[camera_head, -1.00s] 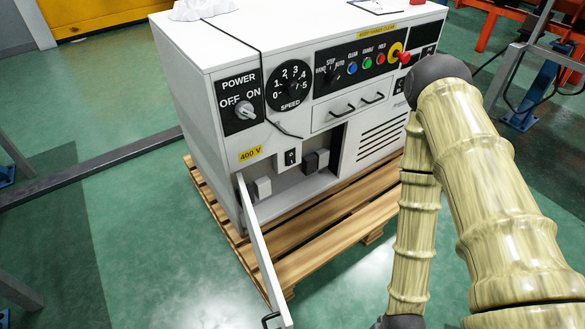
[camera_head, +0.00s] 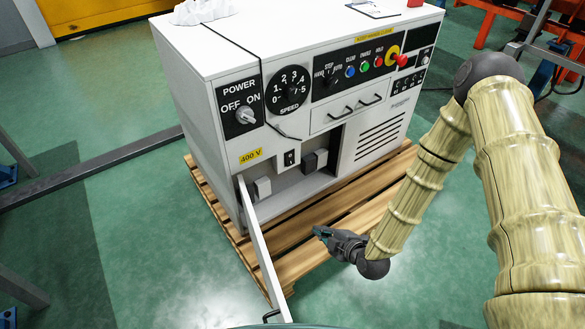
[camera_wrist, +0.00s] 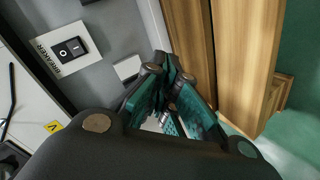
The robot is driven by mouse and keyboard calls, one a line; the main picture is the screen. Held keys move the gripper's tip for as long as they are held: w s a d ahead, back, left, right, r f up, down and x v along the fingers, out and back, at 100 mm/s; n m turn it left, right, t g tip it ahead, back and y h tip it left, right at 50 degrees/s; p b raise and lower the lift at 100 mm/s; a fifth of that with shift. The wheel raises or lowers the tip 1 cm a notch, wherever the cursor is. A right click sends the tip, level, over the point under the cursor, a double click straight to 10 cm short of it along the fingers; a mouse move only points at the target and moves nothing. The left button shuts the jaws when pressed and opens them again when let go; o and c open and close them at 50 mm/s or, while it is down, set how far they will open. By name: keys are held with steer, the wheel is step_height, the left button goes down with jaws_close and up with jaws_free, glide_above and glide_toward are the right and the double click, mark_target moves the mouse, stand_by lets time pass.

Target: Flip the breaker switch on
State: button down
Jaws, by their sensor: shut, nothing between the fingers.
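The breaker switch (camera_head: 290,158) is a small black rocker on a white plate inside the open lower compartment of the white machine. In the wrist view the black rocker (camera_wrist: 69,50) sits on a white plate marked BREAKER at the upper left. My gripper (camera_head: 318,231) is in front of the compartment, over the pallet, below and to the right of the switch and apart from it. Its teal-padded fingers (camera_wrist: 172,105) are shut and empty in the wrist view. The rocker's position is too small to tell surely.
The compartment door (camera_head: 262,245) stands open, swung toward the front on the left. Dark and light boxes (camera_head: 311,163) sit inside the compartment. The wooden pallet (camera_head: 335,222) lies under the machine. The power knob (camera_head: 244,113) and a hanging black cable are above.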

steer(key=w+a+r+n+t+y, duration=0.1)
steer(key=w+r+n+t+y, duration=0.1)
steer(key=w+r+n, duration=0.4)
step_height(320, 180, up, 3)
steer(key=shift+w+a+r+n+t+y+p, duration=0.15)
steer(key=shift+w+a+n+t+y+p, duration=0.25)
steer(key=shift+w+t, duration=0.65)
steer(key=shift+w+g, duration=0.2)
steer(key=shift+g, duration=0.05)
steer(key=b, duration=0.5)
glide_toward(288, 165)
steer(key=x, duration=0.5)
steer(key=shift+w+a+f, duration=0.15)
steer(key=shift+f, duration=0.1)
steer(key=shift+x, duration=0.8)
steer(key=shift+r, duration=0.15)
